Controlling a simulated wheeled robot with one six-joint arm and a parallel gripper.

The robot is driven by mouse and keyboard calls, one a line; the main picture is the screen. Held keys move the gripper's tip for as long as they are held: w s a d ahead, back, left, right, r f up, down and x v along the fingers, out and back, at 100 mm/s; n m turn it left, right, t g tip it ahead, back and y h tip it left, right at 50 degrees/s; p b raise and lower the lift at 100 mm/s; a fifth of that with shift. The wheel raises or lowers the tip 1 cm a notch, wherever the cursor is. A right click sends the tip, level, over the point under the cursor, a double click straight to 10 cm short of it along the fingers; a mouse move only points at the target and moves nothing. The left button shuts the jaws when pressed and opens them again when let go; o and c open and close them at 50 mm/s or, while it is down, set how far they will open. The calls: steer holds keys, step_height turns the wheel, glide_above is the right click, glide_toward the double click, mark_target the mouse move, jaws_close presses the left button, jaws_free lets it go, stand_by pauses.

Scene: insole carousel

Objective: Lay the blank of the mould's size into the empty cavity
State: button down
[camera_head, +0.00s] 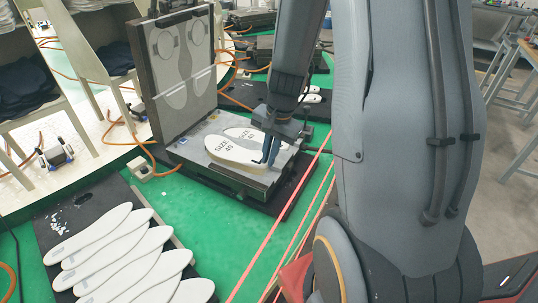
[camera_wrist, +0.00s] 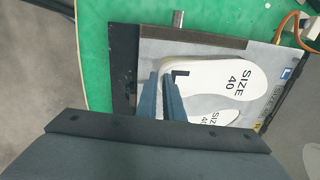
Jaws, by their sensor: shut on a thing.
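The open mould has a dark-framed lid (camera_head: 180,65) standing upright and a grey lower plate (camera_head: 190,150). A white blank with tan sides, marked SIZE 40 (camera_head: 232,150), is over the plate's near cavity; I cannot tell if it is fully seated. It also shows in the wrist view (camera_wrist: 215,76), with an L mark at one end. A second SIZE 40 piece lies beside it, in the head view (camera_head: 246,134) and the wrist view (camera_wrist: 208,118). My gripper (camera_head: 268,157) is shut on the near blank's end; its blue fingers (camera_wrist: 163,75) partly cover that end.
A black tray (camera_head: 50,235) at the lower left holds several white blanks. Another dark board with white blanks (camera_head: 312,97) lies behind my arm. Orange hoses (camera_head: 152,165) run beside the mould. Green table (camera_head: 215,215) is clear between tray and mould.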

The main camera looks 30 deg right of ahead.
mark_target(268, 176)
steer(key=shift+f+b, duration=1.2)
steer(key=shift+f, duration=0.55)
steer(key=shift+s+f, duration=0.15)
steer(key=shift+s+f, duration=0.1)
steer(key=shift+s, duration=0.05)
steer(key=c, duration=1.8)
jaws_free()
steer(key=shift+f, duration=0.1)
steer(key=shift+c, duration=0.2)
steer(key=shift+d+r, duration=0.1)
steer(key=shift+r, duration=0.3)
steer(key=r, duration=0.8)
steer(key=shift+s+d, duration=0.2)
steer(key=shift+d, duration=0.05)
